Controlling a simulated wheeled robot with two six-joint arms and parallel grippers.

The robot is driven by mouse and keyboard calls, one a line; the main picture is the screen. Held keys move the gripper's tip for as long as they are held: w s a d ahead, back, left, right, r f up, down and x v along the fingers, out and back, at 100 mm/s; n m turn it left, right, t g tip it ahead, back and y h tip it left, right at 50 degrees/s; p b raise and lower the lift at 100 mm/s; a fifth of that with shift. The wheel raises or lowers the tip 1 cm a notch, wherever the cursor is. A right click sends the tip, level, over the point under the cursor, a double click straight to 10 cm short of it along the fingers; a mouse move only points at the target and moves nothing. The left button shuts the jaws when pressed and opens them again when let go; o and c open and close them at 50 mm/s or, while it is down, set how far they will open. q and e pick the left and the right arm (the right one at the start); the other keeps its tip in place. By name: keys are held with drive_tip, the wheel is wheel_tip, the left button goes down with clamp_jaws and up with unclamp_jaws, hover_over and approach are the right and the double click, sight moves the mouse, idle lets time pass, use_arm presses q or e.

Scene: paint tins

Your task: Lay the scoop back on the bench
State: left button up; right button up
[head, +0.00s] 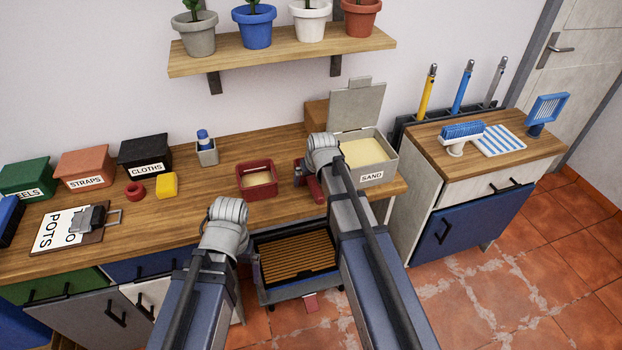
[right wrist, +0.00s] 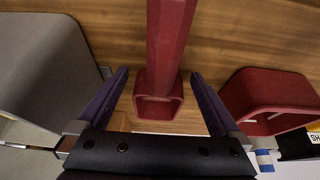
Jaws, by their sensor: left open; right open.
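The red scoop (head: 315,189) is on the wooden bench (head: 226,172), between the red tub (head: 256,180) and the grey sand box (head: 372,160). My right arm hides part of it in the head view. In the right wrist view the scoop (right wrist: 168,45) lies between the two spread fingers of my right gripper (right wrist: 160,95), with a gap on each side. That gripper is open and holds nothing. My left gripper (head: 228,213) is at the bench's front edge, left of the drawer cart; its fingers are hidden and nothing shows in it.
The sand box's lid (head: 357,107) stands open at the back. The tub holds some sand. A yellow block (head: 167,185), a red ring (head: 134,191) and a clipboard (head: 66,230) lie to the left. A cart (head: 296,262) stands below the bench front. A shelf (head: 280,52) with pots hangs above.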

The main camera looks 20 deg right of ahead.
drive_tip(key=p+v, duration=0.6)
drive_tip(key=v, duration=0.1)
drive_tip(key=shift+s+r, duration=0.15)
drive_tip(key=shift+r, duration=0.15)
drive_tip(key=shift+f, duration=0.1)
drive_tip(key=shift+c, duration=0.2)
idle(0.4)
